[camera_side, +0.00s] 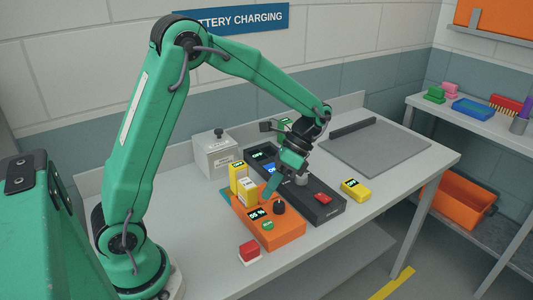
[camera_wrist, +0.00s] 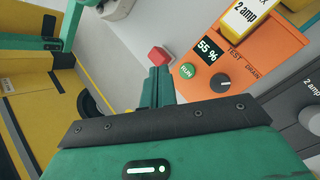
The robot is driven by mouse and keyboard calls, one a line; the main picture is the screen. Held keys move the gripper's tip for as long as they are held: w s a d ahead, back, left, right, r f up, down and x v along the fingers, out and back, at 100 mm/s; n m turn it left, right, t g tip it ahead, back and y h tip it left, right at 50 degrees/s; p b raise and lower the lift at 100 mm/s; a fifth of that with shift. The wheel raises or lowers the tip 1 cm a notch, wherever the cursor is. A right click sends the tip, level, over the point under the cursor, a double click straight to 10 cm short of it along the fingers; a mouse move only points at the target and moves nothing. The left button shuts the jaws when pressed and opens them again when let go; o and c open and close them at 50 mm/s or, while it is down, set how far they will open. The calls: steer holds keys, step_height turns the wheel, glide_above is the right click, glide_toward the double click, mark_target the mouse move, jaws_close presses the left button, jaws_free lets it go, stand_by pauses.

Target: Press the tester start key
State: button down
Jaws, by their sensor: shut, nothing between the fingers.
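The orange tester (camera_side: 286,235) stands near the table's front edge. Its dark display reads 55 % in the wrist view. Its round green key (camera_side: 267,225), marked RUN in the wrist view (camera_wrist: 187,71), is on the top face. A black knob (camera_side: 279,207) sits beside it, also in the wrist view (camera_wrist: 220,82). My gripper (camera_side: 268,191) is shut and empty, above the tester. In the wrist view its fingertips (camera_wrist: 158,73) appear just left of the green key. They look apart from it, but the exact height is unclear.
A red block on a white base (camera_side: 250,250) lies in front of the tester. Yellow battery packs (camera_side: 247,190) stand at its back. A dark grey charger (camera_side: 322,210) with a red part is to the right. A loose yellow pack (camera_side: 355,190) lies farther right. A grey mat (camera_side: 375,148) lies behind.

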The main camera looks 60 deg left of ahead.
mark_target(271, 223)
steer(key=shift+f, duration=3.65)
steer(key=shift+d+f, duration=0.15)
steer(key=shift+f, duration=0.65)
steer(key=shift+r, duration=0.15)
stand_by(0.5)
steer(key=shift+r, duration=0.65)
steer(key=shift+r, duration=0.1)
steer(key=shift+r, duration=2.45)
